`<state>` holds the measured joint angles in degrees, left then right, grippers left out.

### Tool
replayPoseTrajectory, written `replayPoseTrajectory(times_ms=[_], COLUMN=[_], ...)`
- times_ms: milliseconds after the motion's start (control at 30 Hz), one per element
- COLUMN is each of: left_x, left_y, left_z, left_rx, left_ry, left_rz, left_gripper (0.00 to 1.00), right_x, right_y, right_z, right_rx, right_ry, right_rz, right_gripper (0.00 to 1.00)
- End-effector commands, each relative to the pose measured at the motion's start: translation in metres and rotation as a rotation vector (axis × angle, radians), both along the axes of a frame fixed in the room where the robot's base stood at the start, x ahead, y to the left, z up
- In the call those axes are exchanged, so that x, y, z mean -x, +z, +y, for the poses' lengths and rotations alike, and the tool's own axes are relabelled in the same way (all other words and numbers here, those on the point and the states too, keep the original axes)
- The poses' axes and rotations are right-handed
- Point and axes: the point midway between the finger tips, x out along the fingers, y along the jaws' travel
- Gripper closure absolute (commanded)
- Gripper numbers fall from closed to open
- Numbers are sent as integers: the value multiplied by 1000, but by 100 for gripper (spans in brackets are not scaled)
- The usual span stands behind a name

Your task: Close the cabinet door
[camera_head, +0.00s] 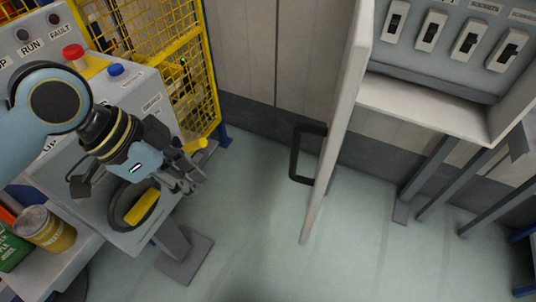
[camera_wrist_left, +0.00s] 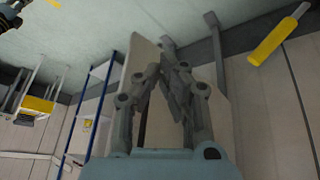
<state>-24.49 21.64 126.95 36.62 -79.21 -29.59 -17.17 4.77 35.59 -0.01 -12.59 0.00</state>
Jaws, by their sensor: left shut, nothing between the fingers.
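The cabinet door (camera_head: 341,125) is a pale panel seen nearly edge-on in the head view. It stands open, swung out from the left side of the grey cabinet (camera_head: 430,105). A black bar handle (camera_head: 294,155) sticks out from the door's left face. My left gripper (camera_head: 193,182) is shut and empty. It is left of the handle and apart from it, over the front of the control console. In the left wrist view the closed fingers (camera_wrist_left: 168,66) cover part of a pale panel behind them, probably the door (camera_wrist_left: 142,60). My right gripper is not in view.
The control console (camera_head: 130,100) with red and blue buttons stands at the left, close to my left arm. A yellow mesh fence (camera_head: 205,85) is behind it. A yellow can (camera_head: 47,230) stands at lower left. Bare floor (camera_head: 255,225) lies between console and door.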

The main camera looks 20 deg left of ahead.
Motion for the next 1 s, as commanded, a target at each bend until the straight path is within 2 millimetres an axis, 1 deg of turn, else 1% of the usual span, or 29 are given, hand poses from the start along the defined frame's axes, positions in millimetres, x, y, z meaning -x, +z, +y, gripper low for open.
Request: replayPoseTrajectory(times_ms=[100,233,300,400,500,633,733,867,1000], left_x=[-13,-31,-41,-50,-54,-57,-60,-66,-72], left_y=[14,32,42,53,56,50,41,25,4], left_z=[-2,1,5,9,9,1,-11,-30,-51], left_rx=[77,179,223,263,283,288,291,293,292], left_ry=[-195,-371,-429,-475,-489,-489,-488,-486,-486], left_rz=[-58,-146,-194,-243,-265,-270,-269,-269,-267], left_gripper=[100,100,100,100,100,100,100,100,100], right_x=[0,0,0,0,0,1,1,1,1], right_y=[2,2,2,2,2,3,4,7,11], right_z=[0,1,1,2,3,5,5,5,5], right_rx=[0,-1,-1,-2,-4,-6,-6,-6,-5], right_ry=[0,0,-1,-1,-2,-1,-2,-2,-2], right_rz=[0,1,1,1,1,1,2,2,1], right_gripper=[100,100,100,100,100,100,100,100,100])
